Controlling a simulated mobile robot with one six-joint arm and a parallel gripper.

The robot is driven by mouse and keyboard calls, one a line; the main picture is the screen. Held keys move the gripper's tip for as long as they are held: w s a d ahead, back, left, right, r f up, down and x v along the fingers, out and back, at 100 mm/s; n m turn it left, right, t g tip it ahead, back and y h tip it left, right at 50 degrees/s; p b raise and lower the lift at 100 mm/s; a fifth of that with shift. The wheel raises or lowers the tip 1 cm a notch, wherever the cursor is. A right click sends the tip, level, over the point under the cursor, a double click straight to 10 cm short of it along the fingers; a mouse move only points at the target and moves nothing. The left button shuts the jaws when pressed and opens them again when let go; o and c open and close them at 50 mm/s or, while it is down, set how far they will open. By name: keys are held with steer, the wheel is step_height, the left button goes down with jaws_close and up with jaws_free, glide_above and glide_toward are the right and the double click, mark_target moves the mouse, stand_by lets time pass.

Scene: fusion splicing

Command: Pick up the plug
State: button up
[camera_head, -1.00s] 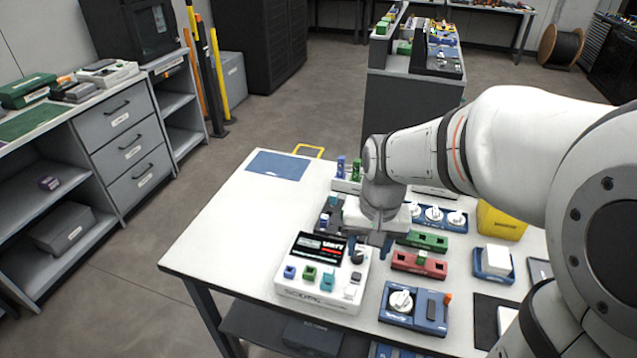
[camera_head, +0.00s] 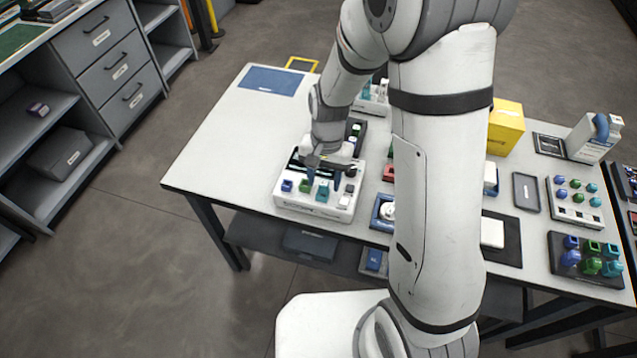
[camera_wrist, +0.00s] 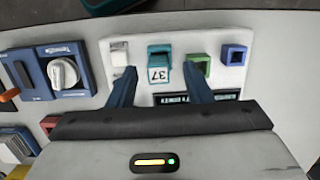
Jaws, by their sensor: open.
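A teal plug (camera_head: 322,190) stands in the front row of the white splicer unit (camera_head: 322,212), near the table's left front corner. In the wrist view the teal plug (camera_wrist: 159,62) bears a white label reading 37, seen upside down. My gripper (camera_head: 324,177) is open over the unit, just behind the plug in the head view. In the wrist view the fingers of my gripper (camera_wrist: 157,76) point towards it, one to each side. They look apart from it, and I see nothing between them.
A green piece (camera_wrist: 198,64) and a blue piece (camera_wrist: 234,54) stand to the teal plug's right in the wrist view, a white-grey piece (camera_wrist: 119,54) to its left. A blue device with a white knob (camera_wrist: 63,72) is further left. Bare table lies left of the unit in the head view.

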mark_target(324, 181)
steer(key=shift+s+f, duration=0.1)
steer(key=shift+f, duration=0.5)
steer(key=c, duration=0.9)
steer(key=shift+c, duration=0.2)
step_height(324, 181, up, 10)
steer(key=shift+r, duration=0.1)
